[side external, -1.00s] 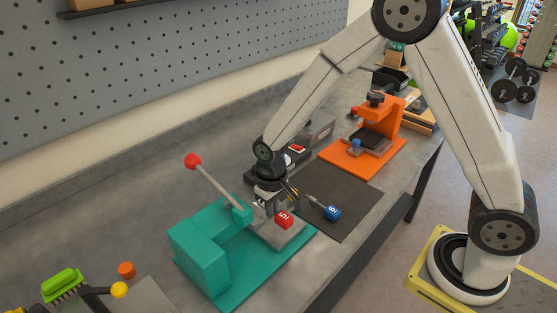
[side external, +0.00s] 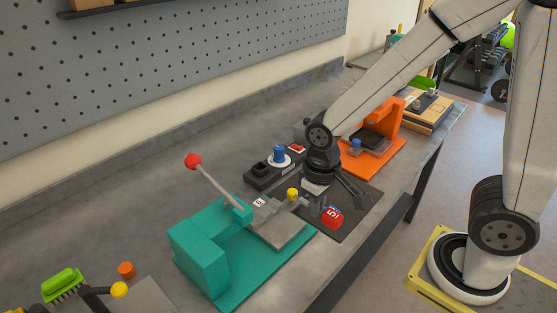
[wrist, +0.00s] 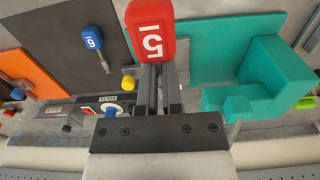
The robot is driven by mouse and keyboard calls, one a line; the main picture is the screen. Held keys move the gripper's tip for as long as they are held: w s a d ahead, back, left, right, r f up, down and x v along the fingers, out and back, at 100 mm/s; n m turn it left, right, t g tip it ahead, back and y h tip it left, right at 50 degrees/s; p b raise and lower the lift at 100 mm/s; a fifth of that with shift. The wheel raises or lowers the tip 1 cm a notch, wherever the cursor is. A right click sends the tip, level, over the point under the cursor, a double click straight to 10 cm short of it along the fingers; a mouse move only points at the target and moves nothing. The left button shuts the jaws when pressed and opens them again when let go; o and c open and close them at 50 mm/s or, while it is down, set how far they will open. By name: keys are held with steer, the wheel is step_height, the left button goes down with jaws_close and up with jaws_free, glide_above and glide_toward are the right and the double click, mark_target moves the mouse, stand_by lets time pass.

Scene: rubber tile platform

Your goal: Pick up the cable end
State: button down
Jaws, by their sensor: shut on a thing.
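A red block marked 5 (wrist: 151,30) is at the tips of my gripper (wrist: 159,72), which is shut on it; it also shows in the side external view (side external: 332,217), held below my gripper (side external: 320,205) above the dark mat. A blue block marked 6 or 9 (wrist: 92,38) sits on a thin metal rod over the dark mat in the wrist view; my wrist hides it in the side external view. I cannot make out a cable on either block.
The teal fixture (side external: 200,255) with a red-knobbed lever stands left of my gripper. The orange press (side external: 387,125) stands beyond it. A black control box (side external: 265,175) with a blue knob is behind. The dark mat (side external: 362,205) has bare room.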

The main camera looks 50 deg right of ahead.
steer(key=shift+s+d+r, duration=0.1)
steer(key=shift+s+r, duration=0.1)
steer(key=shift+s, duration=0.25)
stand_by(0.5)
steer(key=w+d+f, duration=0.3)
steer(key=w+d, duration=0.2)
steer(key=w, duration=0.6)
steer(key=shift+w+d, duration=0.15)
steer(key=shift+w, duration=0.25)
steer(key=w+d+f, duration=0.1)
steer(key=d, duration=0.4)
steer(key=w+d+f, duration=0.1)
steer(key=d+f, duration=0.1)
steer(key=d, duration=0.3)
steer(key=w+d+f, duration=0.1)
steer(key=d+f, duration=0.1)
steer(key=d, duration=0.3)
steer(key=shift+f, duration=0.2)
